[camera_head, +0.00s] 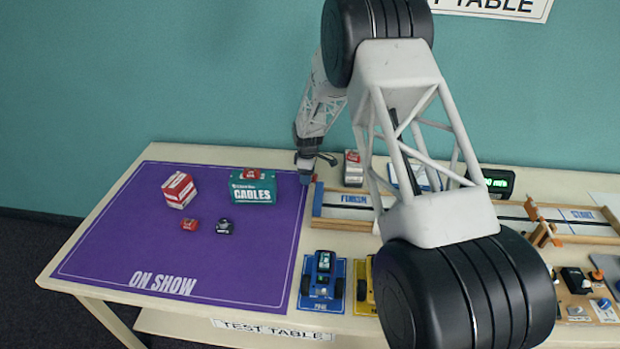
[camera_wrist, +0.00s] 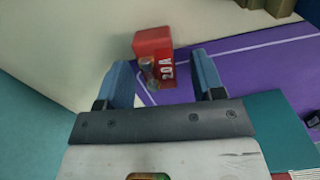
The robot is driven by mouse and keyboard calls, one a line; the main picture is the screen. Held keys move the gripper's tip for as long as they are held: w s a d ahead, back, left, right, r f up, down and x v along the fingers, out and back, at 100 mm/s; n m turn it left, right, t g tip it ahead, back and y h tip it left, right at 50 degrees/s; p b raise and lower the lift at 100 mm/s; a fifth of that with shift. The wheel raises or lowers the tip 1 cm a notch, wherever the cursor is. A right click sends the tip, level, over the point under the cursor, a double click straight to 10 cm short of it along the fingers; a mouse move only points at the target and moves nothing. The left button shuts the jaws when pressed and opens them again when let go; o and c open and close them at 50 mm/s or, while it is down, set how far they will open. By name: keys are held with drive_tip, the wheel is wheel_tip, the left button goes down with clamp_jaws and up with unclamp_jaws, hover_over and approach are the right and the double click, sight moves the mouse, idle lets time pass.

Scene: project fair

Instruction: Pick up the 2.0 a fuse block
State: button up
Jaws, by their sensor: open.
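The 2.0 A fuse block (camera_wrist: 153,43) is a red block with a white "2.0A" marking and a metal-and-glass cylinder at its side. In the wrist view it sits at the edge of the purple mat (camera_wrist: 262,64), ahead of and between my fingertips. My gripper (camera_wrist: 160,66) is open, with one blue finger on each side; I see no clear contact with the block. In the head view my gripper (camera_head: 306,178) is low over the mat's back right corner. The block there is mostly hidden by my gripper.
A track (camera_head: 343,212) and blue car (camera_head: 322,277) are to the right.

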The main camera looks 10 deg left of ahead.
drive_tip(key=c, duration=1)
drive_tip(key=shift+r, duration=0.1)
wheel_tip(320, 180, up, 10)
idle(0.7)
